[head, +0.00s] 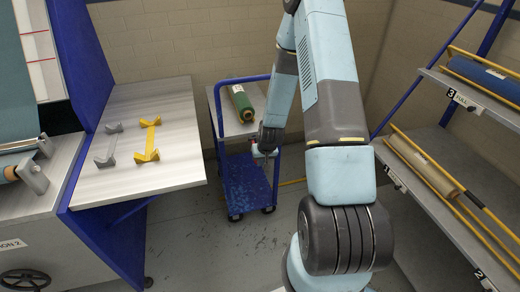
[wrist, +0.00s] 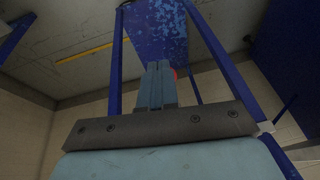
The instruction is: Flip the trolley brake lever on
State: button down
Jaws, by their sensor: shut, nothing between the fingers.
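The trolley has a blue tube frame, a grey top shelf and a worn blue lower deck (head: 243,187); it stands against the back wall. The deck also shows in the wrist view (wrist: 165,32), which looks upside down. A small red part (head: 256,152), perhaps the brake lever's knob, shows at the trolley's right side beside my gripper (head: 264,150). In the wrist view only a sliver of red (wrist: 174,73) shows behind the fingers. My gripper (wrist: 158,85) is shut and empty. Whether it touches the red part, and the lever's position, I cannot tell.
A green roll (head: 242,103) lies on the trolley's top shelf. A grey table (head: 165,180) with a yellow and a grey cradle stands left. A rack (head: 440,140) with blue and tan rolls stands right. Some floor (head: 195,240) is clear before the trolley.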

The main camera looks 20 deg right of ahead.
jog(key=v, duration=1.2)
jog(key=shift+s+r, duration=0.35)
